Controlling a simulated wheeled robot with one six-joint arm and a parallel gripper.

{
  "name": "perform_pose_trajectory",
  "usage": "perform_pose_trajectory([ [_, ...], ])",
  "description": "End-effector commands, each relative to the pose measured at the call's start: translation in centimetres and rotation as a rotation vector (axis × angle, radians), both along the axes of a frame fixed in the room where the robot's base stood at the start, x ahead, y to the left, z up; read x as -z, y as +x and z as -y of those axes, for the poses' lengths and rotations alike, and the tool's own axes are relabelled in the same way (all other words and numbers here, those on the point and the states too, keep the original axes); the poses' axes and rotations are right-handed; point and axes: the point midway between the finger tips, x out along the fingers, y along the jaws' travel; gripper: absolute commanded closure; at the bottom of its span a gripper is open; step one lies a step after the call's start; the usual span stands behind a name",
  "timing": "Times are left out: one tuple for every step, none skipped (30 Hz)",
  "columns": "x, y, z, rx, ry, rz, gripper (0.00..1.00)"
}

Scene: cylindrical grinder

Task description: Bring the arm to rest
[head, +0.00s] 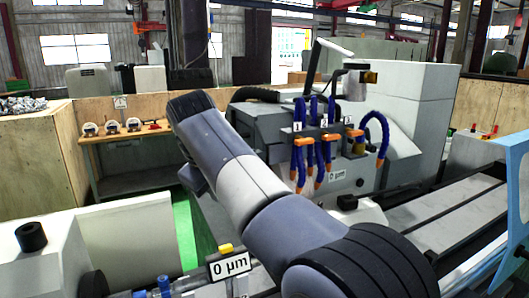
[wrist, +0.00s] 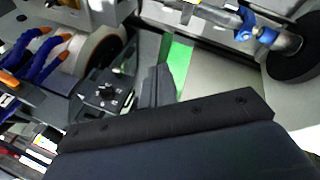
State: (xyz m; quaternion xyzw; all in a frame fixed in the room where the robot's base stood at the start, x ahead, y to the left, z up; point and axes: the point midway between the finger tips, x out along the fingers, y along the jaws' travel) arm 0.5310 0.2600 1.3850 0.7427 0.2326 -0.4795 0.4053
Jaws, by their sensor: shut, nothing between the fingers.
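My arm (head: 245,185) rises from the bottom right of the head view and slants up to the left, in front of the grinder. In the wrist view my gripper (wrist: 157,85) shows as dark fingers close together beyond the dark wrist body. It is shut and empty. It hangs clear, with a green floor strip (wrist: 178,62) behind it. In the head view the arm mostly hides the gripper.
The grinder (head: 270,125) carries blue hoses (head: 376,130) with orange nozzles. A grinding wheel (wrist: 100,48), a knob panel (wrist: 102,94) and a shaft with a blue clamp (wrist: 266,36) lie around the gripper. A bench (head: 130,135) with gauges stands at left; a "0 µm" display (head: 230,266) is below.

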Motion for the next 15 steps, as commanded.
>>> perform_pose_trajectory([
  [-0.02,0.01,0.01,0.000,0.000,0.000,1.00],
  [-0.01,0.00,0.01,0.000,0.000,0.000,1.00],
  [-0.01,0.00,0.01,0.000,0.000,0.000,1.00],
  [-0.01,0.00,0.01,0.000,0.000,0.000,1.00],
  [-0.01,0.00,0.01,0.000,0.000,0.000,1.00],
  [-0.01,0.00,0.01,0.000,0.000,0.000,1.00],
  [0.00,0.00,0.01,0.000,0.000,0.000,1.00],
  [0.00,-0.01,0.01,0.000,0.000,0.000,1.00],
  [0.04,-0.02,0.02,0.000,0.000,0.000,1.00],
  [0.10,-0.04,0.03,0.000,-0.001,-0.001,1.00],
  [0.18,-0.08,0.05,-0.001,-0.001,-0.001,1.00],
  [0.34,-0.14,0.08,0.000,-0.001,-0.002,1.00],
  [0.48,-0.20,0.10,0.000,-0.001,-0.002,1.00],
  [0.62,-0.26,0.13,-0.001,-0.001,-0.001,1.00],
  [0.88,-0.37,0.18,-0.001,-0.001,-0.001,1.00],
])
